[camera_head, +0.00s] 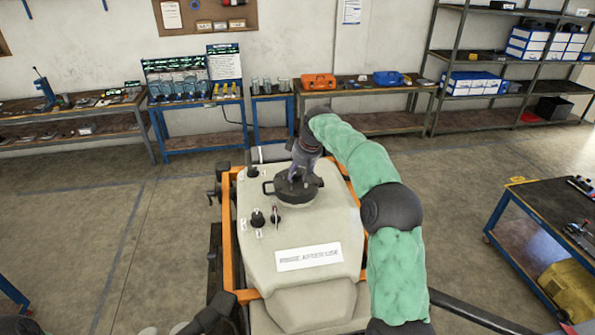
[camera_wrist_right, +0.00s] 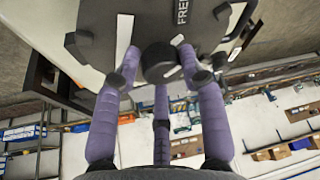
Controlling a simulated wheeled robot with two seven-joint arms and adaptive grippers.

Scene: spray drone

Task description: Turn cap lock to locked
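The black cap (camera_head: 298,188) sits on top of the beige tank (camera_head: 310,225). In the wrist view the cap (camera_wrist_right: 197,14) carries the printed word FREE, and a round dark knob (camera_wrist_right: 160,60) stands at its middle. My right gripper (camera_head: 303,172) comes down over the cap from above. In the wrist view its purple fingers (camera_wrist_right: 160,52) straddle the knob, with one fingertip close on each side and the third finger below it. Whether they touch the knob I cannot tell.
Two small black knobs (camera_head: 258,217) with white marks stand on the tank, left of its white label (camera_head: 308,256). An orange frame (camera_head: 228,240) surrounds the tank. A blue-legged cart (camera_head: 550,210) stands at right.

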